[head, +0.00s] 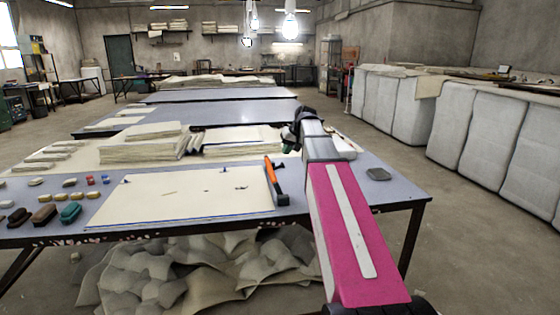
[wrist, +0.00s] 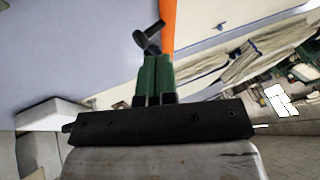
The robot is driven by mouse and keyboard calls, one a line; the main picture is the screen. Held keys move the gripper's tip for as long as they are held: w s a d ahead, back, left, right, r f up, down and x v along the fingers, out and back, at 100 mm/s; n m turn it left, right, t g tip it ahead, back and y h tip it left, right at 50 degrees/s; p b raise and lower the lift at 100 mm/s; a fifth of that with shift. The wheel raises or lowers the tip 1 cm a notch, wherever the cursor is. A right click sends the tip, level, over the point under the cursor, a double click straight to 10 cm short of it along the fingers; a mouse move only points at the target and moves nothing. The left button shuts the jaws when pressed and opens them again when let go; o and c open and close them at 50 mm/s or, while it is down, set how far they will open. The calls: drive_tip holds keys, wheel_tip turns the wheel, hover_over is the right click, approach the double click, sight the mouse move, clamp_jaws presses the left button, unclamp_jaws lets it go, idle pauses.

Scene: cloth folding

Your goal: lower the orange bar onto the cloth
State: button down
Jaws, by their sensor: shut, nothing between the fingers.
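The orange bar (head: 275,180) is at the right edge of the flat cream cloth (head: 150,200) on the near table in the head view. It has a dark lower end. I cannot tell whether it rests on the cloth or just beside it. My gripper (head: 287,149) is beyond the bar's far end, above the table. In the wrist view, the green fingers of my gripper (wrist: 155,62) are together with nothing between them. The orange bar (wrist: 168,25) shows just past them as a strip, with a dark knob (wrist: 149,36) beside it.
Stacks of folded cloth (head: 150,145) stand behind the flat cloth. Small coloured blocks (head: 70,212) lie along the table's left side. A small grey dish (head: 378,174) sits at the right, with bare tabletop around it. Crumpled fabric (head: 190,275) lies under the table.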

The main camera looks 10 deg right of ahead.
sight(270, 170)
drive_tip(key=x, duration=0.9)
drive_tip(key=shift+f, duration=0.25)
drive_tip(key=shift+a+h, duration=0.65)
drive_tip(key=shift+h, duration=0.15)
drive_tip(key=shift+a+f+n+h, duration=0.1)
drive_tip(key=shift+a+n+h, duration=0.2)
drive_tip(key=shift+a+h, duration=0.65)
drive_tip(key=a+h, duration=0.1)
drive_tip(key=a+f+h, duration=0.1)
drive_tip(key=h, duration=0.1)
drive_tip(key=shift+w+a+f+n+h, duration=0.1)
drive_tip(key=shift+a+n+h, duration=0.15)
drive_tip(key=shift+n, duration=0.05)
drive_tip(key=h, duration=0.1)
drive_tip(key=a+f+h, duration=0.1)
drive_tip(key=shift+a+f+h, duration=0.2)
drive_tip(key=shift+a+h, duration=0.1)
drive_tip(key=shift+a+f+n+h, duration=0.45)
drive_tip(key=shift+f+h, duration=0.2)
drive_tip(key=shift+h, duration=0.55)
drive_tip(key=shift+a+f+h, duration=0.25)
drive_tip(key=shift+f+h, duration=0.15)
drive_tip(key=shift+a+f, duration=0.15)
drive_tip(key=shift+f, duration=0.2)
